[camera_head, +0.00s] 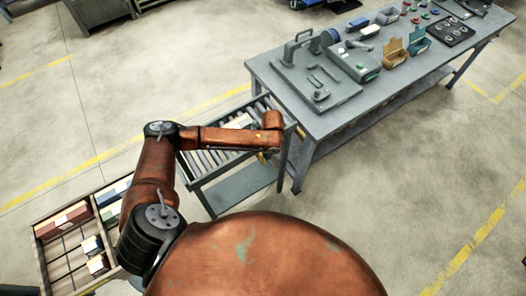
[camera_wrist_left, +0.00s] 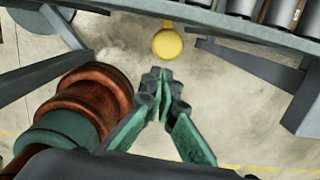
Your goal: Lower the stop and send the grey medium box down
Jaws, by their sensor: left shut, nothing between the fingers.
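My left gripper (camera_wrist_left: 158,82) is shut and empty in the wrist view. Just beyond its fingertips is a round yellow knob (camera_wrist_left: 167,44), hanging below the edge of a roller conveyor; a gap shows between them in the picture. In the head view my left arm reaches across the near side of the roller conveyor (camera_head: 212,168), and its wrist hides most of the gripper at the right end. A pale box (camera_head: 239,121) lies on the rollers behind my forearm, partly hidden; its grey colour is hard to tell. I cannot make out the stop. My right gripper is not in view.
A grey workbench (camera_head: 345,115) with tools, bins and small parts stands right of the conveyor. A wooden tray (camera_head: 44,262) with several coloured boxes is at the lower left. Conveyor legs (camera_wrist_left: 262,68) flank the gripper in the wrist view. Open floor surrounds these.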

